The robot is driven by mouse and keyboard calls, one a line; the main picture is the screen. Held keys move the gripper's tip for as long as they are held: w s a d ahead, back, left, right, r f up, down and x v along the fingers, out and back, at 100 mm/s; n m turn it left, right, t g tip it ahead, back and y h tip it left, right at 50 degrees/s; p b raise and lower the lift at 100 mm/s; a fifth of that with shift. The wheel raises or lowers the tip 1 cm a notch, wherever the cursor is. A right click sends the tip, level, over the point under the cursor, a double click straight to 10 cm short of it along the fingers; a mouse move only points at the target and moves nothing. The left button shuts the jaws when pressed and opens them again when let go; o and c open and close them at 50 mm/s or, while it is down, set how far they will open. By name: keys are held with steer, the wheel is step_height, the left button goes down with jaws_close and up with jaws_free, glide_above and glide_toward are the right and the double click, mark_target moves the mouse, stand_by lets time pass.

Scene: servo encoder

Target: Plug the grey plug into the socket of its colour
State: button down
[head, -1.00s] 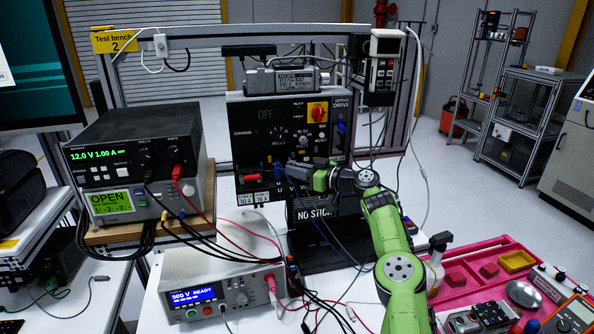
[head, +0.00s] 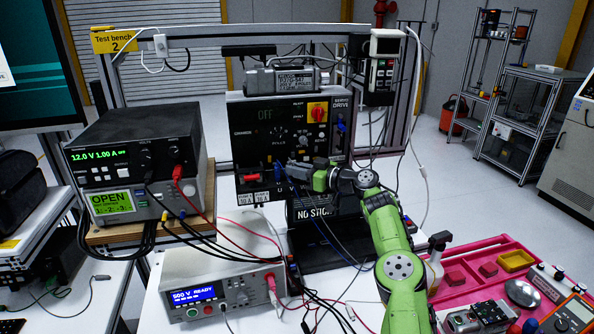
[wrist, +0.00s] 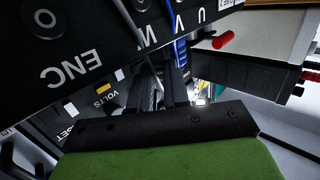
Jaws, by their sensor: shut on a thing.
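The servo drive (head: 250,135) stands upright on the bench, with sockets along its lower front. In the wrist view its panel (wrist: 100,35) appears upside down, with the labels ENC, W, V and U. My gripper (head: 308,170) is close to the panel's lower right and shut on what seems to be the grey plug, which is mostly hidden. A grey lead (wrist: 130,28) runs near the fingers (wrist: 168,88). Whether the plug touches a socket cannot be told.
A blue plug (head: 278,168) sits at the panel, left of my gripper. Several loose leads hang below. A power supply (head: 135,150) and a tester (head: 222,292) stand at the left. A pink tray (head: 475,250) lies at the right. The "NO STICK" box (head: 318,213) is below my gripper.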

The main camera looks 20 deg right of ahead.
steer(key=shift+f, duration=0.15)
steer(key=c, duration=1)
jaws_free()
steer(key=shift+c, duration=0.2)
step_height(320, 180, up, 7)
steer(key=p, duration=0.7)
